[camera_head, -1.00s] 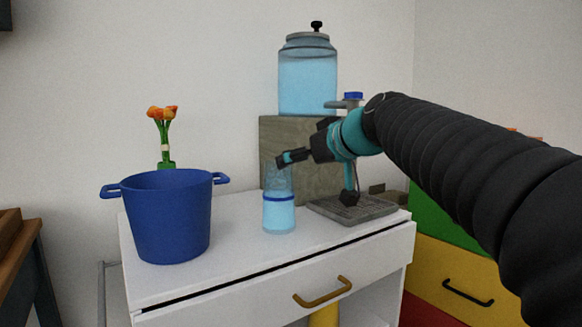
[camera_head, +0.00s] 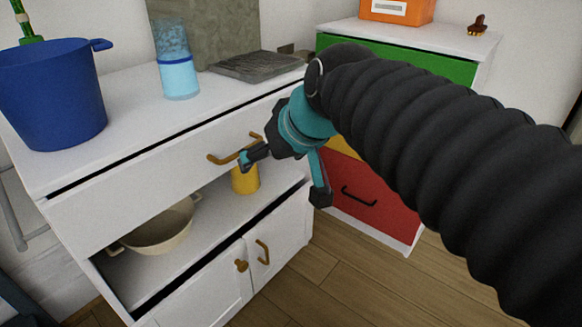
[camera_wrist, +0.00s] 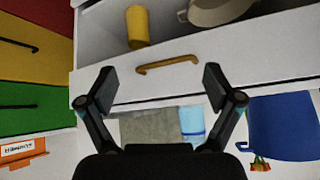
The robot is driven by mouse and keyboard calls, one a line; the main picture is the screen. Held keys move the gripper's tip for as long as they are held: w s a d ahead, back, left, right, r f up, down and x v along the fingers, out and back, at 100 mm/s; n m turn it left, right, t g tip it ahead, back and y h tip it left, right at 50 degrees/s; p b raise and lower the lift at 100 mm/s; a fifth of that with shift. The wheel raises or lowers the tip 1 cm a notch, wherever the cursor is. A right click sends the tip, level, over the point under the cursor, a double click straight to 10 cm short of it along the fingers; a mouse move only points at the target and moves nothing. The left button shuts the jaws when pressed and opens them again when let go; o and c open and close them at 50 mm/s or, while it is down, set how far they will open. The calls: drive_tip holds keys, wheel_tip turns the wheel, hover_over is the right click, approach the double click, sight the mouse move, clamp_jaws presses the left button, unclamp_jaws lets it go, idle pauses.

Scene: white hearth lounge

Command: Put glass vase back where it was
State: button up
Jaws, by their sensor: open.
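The glass vase (camera_head: 179,78) is a clear cylinder with a dark blue band and light blue liquid in its lower part. It stands upright on the white cabinet top (camera_head: 125,110), between the blue pot and a grey ribbed tray. The vase also shows in the wrist view (camera_wrist: 192,122), beyond my right finger. My gripper (camera_head: 284,178) is open and empty, in front of the cabinet's drawer and lower than the vase. In the wrist view my gripper (camera_wrist: 158,82) has its fingers spread on either side of the drawer handle (camera_wrist: 167,65), with no clear contact.
The blue pot (camera_head: 50,100) stands left of the vase, the grey tray (camera_head: 255,66) right of it. The open shelf below holds a cream bowl (camera_head: 160,232) and yellow cup (camera_head: 245,180). A coloured drawer unit (camera_head: 375,200) stands at right. Floor is clear in front.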

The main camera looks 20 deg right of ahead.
drive_tip(key=s+d+f+m+g+h, duration=0.2)
drive_tip(key=s+d+f, duration=0.3)
drive_tip(key=s+f, duration=0.6)
drive_tip(key=shift+f+h, duration=0.3)
drive_tip(key=shift+f, duration=0.6)
